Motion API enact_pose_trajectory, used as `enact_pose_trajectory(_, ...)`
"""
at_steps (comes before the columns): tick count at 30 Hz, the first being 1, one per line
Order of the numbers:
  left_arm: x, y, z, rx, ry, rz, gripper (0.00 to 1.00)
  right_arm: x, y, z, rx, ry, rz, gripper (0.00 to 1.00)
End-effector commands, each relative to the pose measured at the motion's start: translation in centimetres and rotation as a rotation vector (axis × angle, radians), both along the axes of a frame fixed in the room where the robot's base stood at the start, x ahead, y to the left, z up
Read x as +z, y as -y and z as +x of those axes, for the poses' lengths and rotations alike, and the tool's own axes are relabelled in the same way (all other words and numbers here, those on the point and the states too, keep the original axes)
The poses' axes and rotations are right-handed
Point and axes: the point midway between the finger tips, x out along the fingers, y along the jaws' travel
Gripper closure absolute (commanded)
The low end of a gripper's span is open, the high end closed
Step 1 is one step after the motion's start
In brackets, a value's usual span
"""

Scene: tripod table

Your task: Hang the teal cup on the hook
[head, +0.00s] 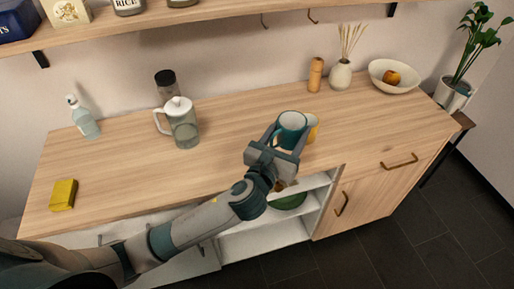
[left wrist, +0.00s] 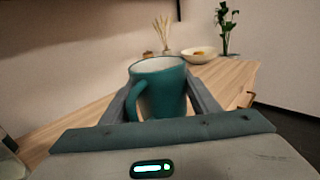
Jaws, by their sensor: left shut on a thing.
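The teal cup (head: 292,121) is upright with a white inside, held in my left gripper (head: 277,141) at the right-middle of the counter in the head view. In the left wrist view the teal cup (left wrist: 158,90) sits between the two fingers of the gripper (left wrist: 160,103), its handle toward the camera and to the left. A yellow cup (head: 312,128) stands just behind and right of it, partly hidden. Two hooks show under the shelf in the head view, a left hook (head: 265,21) and a right hook (head: 312,17); both look empty. My right gripper is not in view.
The wooden counter (head: 228,120) is clear between the glass pitcher (head: 183,124) and the cups. A pepper mill (head: 316,75), a reed diffuser (head: 341,74) and a fruit bowl (head: 378,80) stand at the back right. The shelf (head: 200,19) overhangs the counter's back.

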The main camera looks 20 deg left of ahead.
Motion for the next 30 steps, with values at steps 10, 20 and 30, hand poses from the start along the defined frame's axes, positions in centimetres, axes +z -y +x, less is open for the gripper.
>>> enact_pose_trajectory(10, 0.3, 0.4, 0.6, -0.005, 0.002, 0.003, 0.74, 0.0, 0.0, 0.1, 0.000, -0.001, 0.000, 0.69)
enact_pose_trajectory(20, -0.5, -0.8, 0.9, -0.004, 0.001, 0.004, 0.74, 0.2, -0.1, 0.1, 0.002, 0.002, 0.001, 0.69)
enact_pose_trajectory(30, -4.1, -6.5, 2.4, -0.001, -0.002, 0.006, 0.74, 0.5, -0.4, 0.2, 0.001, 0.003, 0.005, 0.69)
